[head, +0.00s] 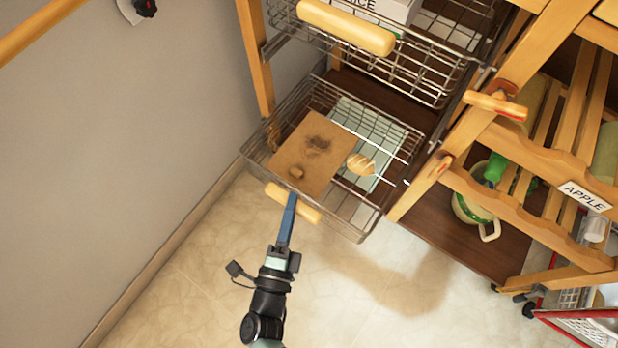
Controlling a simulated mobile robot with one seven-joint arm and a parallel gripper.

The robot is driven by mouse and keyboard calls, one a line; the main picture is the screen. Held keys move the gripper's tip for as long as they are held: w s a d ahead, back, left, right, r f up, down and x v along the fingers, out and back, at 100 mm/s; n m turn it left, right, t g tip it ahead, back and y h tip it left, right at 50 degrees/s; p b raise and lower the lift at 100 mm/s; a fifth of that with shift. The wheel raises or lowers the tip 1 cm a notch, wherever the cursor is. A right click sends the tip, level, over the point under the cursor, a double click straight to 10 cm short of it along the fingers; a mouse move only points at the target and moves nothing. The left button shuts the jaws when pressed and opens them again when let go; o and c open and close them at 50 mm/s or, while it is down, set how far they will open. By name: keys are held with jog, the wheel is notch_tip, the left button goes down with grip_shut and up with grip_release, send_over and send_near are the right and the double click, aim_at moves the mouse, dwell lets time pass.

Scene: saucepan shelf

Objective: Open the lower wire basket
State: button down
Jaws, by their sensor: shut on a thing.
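The lower wire basket (351,228) is slid partway out of the wooden shelf unit, low over the floor. It holds a brown board (311,162) with a dark patch and a small brown lump, and a pale striped roll-like item (361,164). A light wooden handle (309,210) is on its front. My gripper (291,204) is shut on this handle, reaching up from below in the head view. The blue fingers cover the middle of the handle.
An upper wire basket (425,77) with its own wooden handle (346,26) stands above and behind. A grey wall (130,140) runs along the left. Wooden racks (540,215) stand at right, with a pot (474,211) on the lower board. The tiled floor in front is clear.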

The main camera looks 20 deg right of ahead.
jog(key=s+a, duration=0.4)
jog(key=a, duration=0.1)
jog(key=shift+a, duration=0.15)
jog(key=c, duration=0.6)
grip_release()
jog(key=shift+s, duration=0.15)
jog(key=p+v, duration=0.3)
jog(key=v, duration=0.9)
jog(key=shift+s+a, duration=0.3)
